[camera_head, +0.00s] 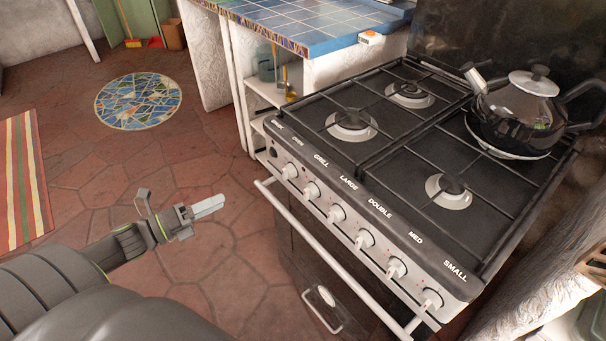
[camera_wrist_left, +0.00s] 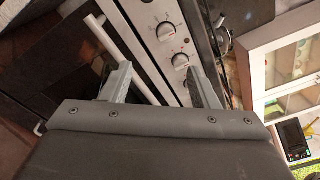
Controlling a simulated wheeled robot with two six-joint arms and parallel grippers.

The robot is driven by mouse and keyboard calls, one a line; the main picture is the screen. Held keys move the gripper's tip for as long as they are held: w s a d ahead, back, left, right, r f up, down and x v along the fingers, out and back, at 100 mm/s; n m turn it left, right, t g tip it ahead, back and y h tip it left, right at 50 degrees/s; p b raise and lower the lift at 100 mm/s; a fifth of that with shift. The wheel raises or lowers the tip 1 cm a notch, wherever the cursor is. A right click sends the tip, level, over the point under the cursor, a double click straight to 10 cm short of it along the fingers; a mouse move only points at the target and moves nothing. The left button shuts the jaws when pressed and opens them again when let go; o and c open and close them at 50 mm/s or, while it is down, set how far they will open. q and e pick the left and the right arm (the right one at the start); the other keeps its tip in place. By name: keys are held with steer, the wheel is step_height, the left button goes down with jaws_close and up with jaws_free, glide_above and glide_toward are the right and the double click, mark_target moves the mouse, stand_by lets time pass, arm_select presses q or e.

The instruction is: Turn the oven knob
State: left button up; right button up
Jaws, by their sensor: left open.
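The stove (camera_head: 340,190) stands at the right, with several pale knobs along its slanted front panel, among them a left-end knob (camera_head: 290,171), a middle knob (camera_head: 337,214) and a right-end knob (camera_head: 432,298). My left gripper (camera_head: 216,205) is in front of the stove, to the left of the knobs and apart from them. In the left wrist view its open jaws (camera_wrist_left: 160,66) are empty. My right gripper is not in view.
The oven handle bar (camera_head: 330,250) runs along the front below the knobs, with a lower handle (camera_head: 322,312) beneath. A dark kettle (camera_head: 525,105) stands on the back right burner. A blue tiled counter (camera_head: 310,30) adjoins the stove.

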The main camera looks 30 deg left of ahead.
arm_select(q)
steer(key=b, duration=0.1)
glide_toward(288, 172)
steer(key=shift+m+h, duration=0.3)
steer(key=shift+m, duration=0.1)
steer(key=x, duration=0.2)
steer(key=p+x, duration=0.1)
steer(key=x, duration=0.1)
steer(key=a+f+x, duration=0.1)
steer(key=x, duration=0.1)
steer(key=shift+w+d+p, duration=0.15)
steer(key=shift+w+p, duration=0.15)
steer(key=shift+w, duration=0.25)
steer(key=shift+x, duration=0.75)
arm_select(e)
steer(key=shift+s+d+f, duration=0.2)
steer(key=shift+s+f, duration=0.15)
steer(key=shift+s, duration=0.3)
arm_select(q)
steer(key=shift+f, duration=0.1)
steer(key=c, duration=1)
